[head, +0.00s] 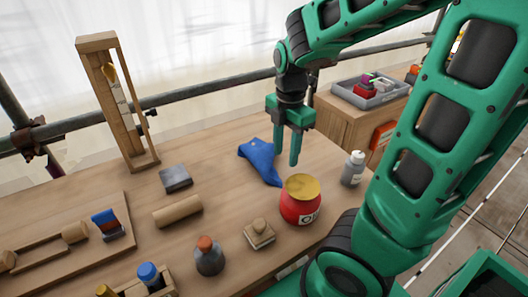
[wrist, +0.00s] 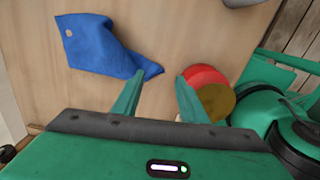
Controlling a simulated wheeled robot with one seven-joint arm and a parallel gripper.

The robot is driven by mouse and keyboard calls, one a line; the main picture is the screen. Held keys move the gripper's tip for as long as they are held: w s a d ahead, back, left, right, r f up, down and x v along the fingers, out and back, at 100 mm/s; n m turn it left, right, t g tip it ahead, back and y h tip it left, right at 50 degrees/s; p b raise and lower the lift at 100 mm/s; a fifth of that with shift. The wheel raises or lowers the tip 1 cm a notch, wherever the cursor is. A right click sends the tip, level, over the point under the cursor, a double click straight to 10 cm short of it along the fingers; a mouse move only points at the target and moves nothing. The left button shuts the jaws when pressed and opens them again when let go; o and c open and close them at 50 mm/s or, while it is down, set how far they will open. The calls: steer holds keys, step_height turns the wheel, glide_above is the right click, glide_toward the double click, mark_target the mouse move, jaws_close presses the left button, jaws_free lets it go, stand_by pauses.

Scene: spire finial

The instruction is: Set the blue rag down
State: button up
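The blue rag (head: 260,160) lies crumpled on the wooden workbench (head: 215,158), left of the red jar. It also shows in the wrist view (wrist: 98,45), with its narrow end reaching past my left fingertip. My gripper (head: 285,156) points down beside the rag, on its right. In the wrist view my two fingers (wrist: 160,86) stand apart with nothing held between them. I cannot tell whether a fingertip touches the rag or the bench.
A red jar with a yellow lid (head: 300,202) stands close in front of my gripper. A grey bottle (head: 353,168) stands to the right. A stamp-like block (head: 259,234), a wooden cylinder (head: 178,212) and a grey block (head: 175,179) lie around. A grey tray (head: 370,93) sits on a cabinet behind.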

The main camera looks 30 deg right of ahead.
steer(key=r, duration=0.1)
steer(key=s+r, duration=0.1)
steer(key=shift+a+r, duration=0.15)
steer(key=shift+r, duration=0.15)
steer(key=shift+w, duration=0.15)
jaws_close()
steer(key=w+f, duration=0.1)
steer(key=w, duration=0.3)
steer(key=w+f, duration=0.2)
steer(key=w, duration=0.2)
steer(key=w+f+b, duration=0.1)
steer(key=w+f, duration=0.1)
steer(key=w, duration=0.2)
steer(key=shift+f, duration=0.2)
steer(key=shift+f+p, duration=0.5)
steer(key=shift+f, duration=2.2)
